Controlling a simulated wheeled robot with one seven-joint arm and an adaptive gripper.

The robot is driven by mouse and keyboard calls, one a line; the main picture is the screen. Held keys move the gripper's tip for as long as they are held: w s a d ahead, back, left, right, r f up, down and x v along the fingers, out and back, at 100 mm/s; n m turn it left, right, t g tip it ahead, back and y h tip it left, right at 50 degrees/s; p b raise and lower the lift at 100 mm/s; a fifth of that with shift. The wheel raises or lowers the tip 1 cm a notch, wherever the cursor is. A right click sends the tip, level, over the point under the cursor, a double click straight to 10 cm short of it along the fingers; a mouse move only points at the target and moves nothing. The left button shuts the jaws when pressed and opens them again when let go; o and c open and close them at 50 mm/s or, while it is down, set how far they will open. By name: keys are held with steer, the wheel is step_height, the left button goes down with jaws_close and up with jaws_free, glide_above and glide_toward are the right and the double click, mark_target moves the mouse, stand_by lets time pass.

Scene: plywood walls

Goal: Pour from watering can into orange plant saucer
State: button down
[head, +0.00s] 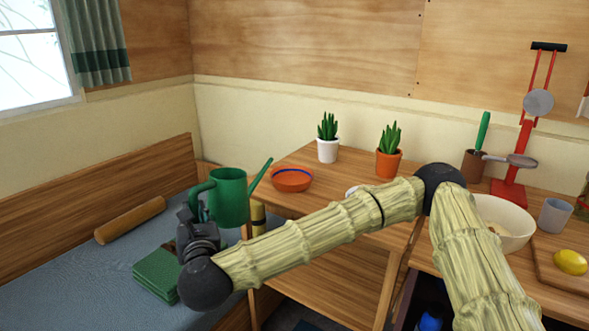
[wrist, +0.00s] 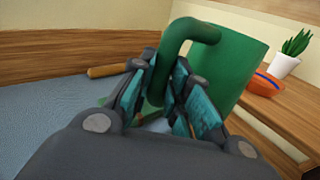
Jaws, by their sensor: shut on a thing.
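A green watering can (head: 228,196) is held upright by its handle, with its spout pointing right toward the saucer. My gripper (head: 197,212) is shut on the handle at the can's left side; the wrist view also shows the gripper (wrist: 160,100) closed around the can's green handle (wrist: 163,62). The orange plant saucer (head: 291,181) with a blue band sits on the wooden table's left end, just right of the spout tip. It also shows at the right in the wrist view (wrist: 263,84). The can's inside is hidden.
A white-potted plant (head: 328,149) and an orange-potted plant (head: 389,163) stand behind the saucer. A bed with a rolling pin (head: 130,220) and a folded green cloth (head: 158,272) lies left. A cream bowl (head: 504,224), a cup (head: 554,216) and a lemon (head: 570,262) are right.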

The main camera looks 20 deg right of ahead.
mark_target(208, 187)
steer(key=d+r+p, duration=0.1)
steer(key=d+r+m+g+p, duration=0.1)
steer(key=shift+w+r+m, duration=0.3)
steer(key=shift+w+r, duration=0.1)
steer(key=shift+p, duration=0.4)
steer(key=shift+w+r+p, duration=0.1)
steer(key=shift+r+p, duration=0.2)
steer(key=shift+d, duration=0.1)
steer(key=shift+w+d+r+m+g+p, duration=0.5)
steer(key=shift+d+r+m+p, duration=0.15)
steer(key=shift+p, duration=0.45)
steer(key=shift+w+d+r, duration=0.15)
steer(key=shift+d+r, duration=0.05)
steer(key=shift+d, duration=0.05)
